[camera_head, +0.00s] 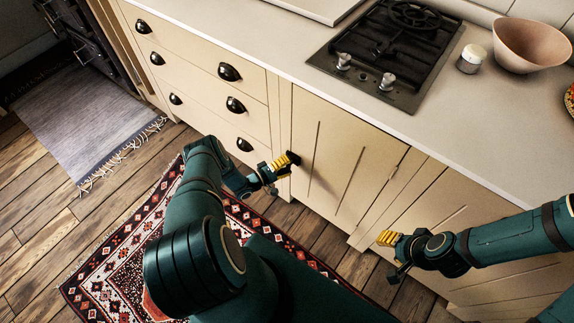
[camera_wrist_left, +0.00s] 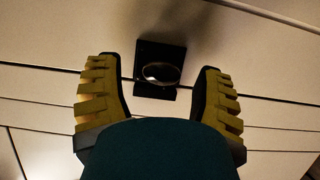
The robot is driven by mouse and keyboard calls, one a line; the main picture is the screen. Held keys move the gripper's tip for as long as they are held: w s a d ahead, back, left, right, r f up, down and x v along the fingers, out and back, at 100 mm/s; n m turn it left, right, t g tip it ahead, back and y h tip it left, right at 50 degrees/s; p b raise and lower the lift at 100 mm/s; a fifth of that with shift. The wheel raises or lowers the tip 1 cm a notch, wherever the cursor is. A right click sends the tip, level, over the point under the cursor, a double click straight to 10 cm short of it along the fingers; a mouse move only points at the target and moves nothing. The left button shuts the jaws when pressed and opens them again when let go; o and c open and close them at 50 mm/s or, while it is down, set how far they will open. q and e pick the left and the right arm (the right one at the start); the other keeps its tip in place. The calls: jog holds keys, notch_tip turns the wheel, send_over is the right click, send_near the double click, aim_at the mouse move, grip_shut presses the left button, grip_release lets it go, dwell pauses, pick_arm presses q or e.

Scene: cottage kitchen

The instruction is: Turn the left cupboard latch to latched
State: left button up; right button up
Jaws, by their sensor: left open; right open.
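The left cupboard latch (camera_wrist_left: 160,72) is a dark square plate with a rounded knob, on the cream cupboard door. In the left wrist view it sits between and just beyond the two yellow-padded fingers of my left gripper (camera_wrist_left: 160,95). The fingers are apart and do not visibly touch it. In the head view my left gripper (camera_head: 286,164) is at the left edge of the cupboard door (camera_head: 335,160) and mostly covers the latch. I cannot tell which way the latch is turned. My right gripper (camera_head: 388,255) is open and empty in front of the right cupboard (camera_head: 450,215).
Drawers with black cup handles (camera_head: 229,72) are left of the door. Above are the worktop (camera_head: 285,45), a gas hob (camera_head: 385,55), a white-lidded jar (camera_head: 471,58) and a pink bowl (camera_head: 532,45). A patterned rug (camera_head: 120,240) lies on the wooden floor.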

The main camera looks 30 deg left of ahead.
pick_arm(q)
jog(key=v, duration=1.2)
jog(key=shift+w, duration=0.1)
jog(key=w+d+r+m+g+y, duration=0.2)
jog(key=w+d+r+g+y, duration=0.25)
jog(key=w+d, duration=0.4)
jog(key=s+d+r+m+g, duration=0.4)
jog(key=s+d+r+g, duration=0.2)
jog(key=s+d, duration=0.4)
jog(key=s+d+r+m+g, duration=0.3)
jog(key=s+d+r+g, duration=0.35)
jog(key=s, duration=0.45)
jog(key=w+d+r+m+t, duration=0.2)
jog(key=w+d+r, duration=0.1)
jog(key=w, duration=0.3)
jog(key=shift+r+t, duration=0.4)
jog(key=shift+r, duration=0.2)
jog(key=shift+d, duration=0.1)
